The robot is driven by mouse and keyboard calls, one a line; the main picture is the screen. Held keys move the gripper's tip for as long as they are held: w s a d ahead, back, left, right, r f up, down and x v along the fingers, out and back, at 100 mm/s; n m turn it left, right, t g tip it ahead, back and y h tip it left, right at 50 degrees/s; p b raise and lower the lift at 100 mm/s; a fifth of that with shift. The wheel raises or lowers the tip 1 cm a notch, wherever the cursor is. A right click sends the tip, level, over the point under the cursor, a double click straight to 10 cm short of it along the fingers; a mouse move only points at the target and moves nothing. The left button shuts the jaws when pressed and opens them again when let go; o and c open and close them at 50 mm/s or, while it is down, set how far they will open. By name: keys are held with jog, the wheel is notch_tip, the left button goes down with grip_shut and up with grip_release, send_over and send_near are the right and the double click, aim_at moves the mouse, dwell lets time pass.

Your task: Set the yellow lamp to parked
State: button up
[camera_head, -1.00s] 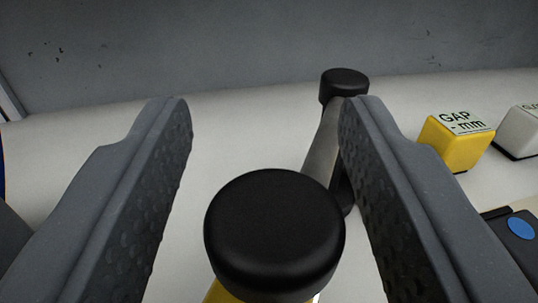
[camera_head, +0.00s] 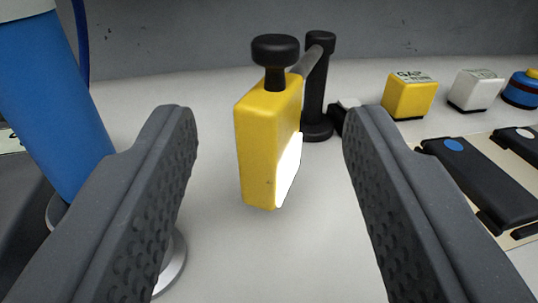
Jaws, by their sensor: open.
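The yellow lamp (camera_head: 257,150) is a tall yellow block with a bright white lit face on its right side and a black round knob (camera_head: 275,50) on top. It hangs on or beside a grey bar that runs back to a black post (camera_head: 315,90) with a round base. My gripper (camera_head: 262,130) is open, with one finger on each side of the lamp in the picture. Neither finger touches the lamp, which appears beyond the fingertips. The far end of the bar and the lamp's back are partly hidden.
A blue cylinder (camera_head: 50,95) on a round metal base stands close at the left. At the right are a yellow block (camera_head: 409,97) labelled GAP, a white block (camera_head: 475,91), a blue and red round piece (camera_head: 522,90) and black switches (camera_head: 485,180) on a beige plate. A grey wall closes the back.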

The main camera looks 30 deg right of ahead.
jog(key=shift+v, duration=0.95)
